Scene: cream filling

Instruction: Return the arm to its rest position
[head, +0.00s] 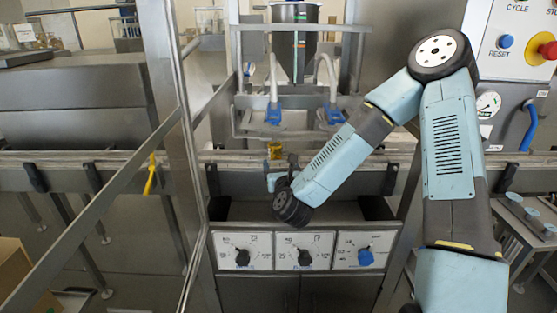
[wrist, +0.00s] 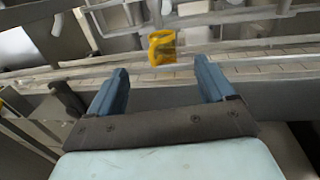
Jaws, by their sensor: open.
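My arm (head: 339,158) reaches down and to the left in the head view, its wrist in front of the filling machine just above the knob panel. My gripper (wrist: 161,80) is open in the wrist view, two blue fingers spread apart with nothing between them. In the head view my gripper is mostly hidden behind the wrist. A yellow part (wrist: 162,47) sits at the conveyor rail beyond the fingertips, apart from them. It also shows in the head view (head: 275,150), just above the wrist.
A panel with three knobs (head: 304,251) lies below my wrist. The conveyor rail (head: 110,157) runs across behind it. Blue-tipped filling nozzles (head: 274,114) hang above the rail. A metal frame post (head: 172,120) stands to the left. A control box (head: 518,42) with buttons is at the upper right.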

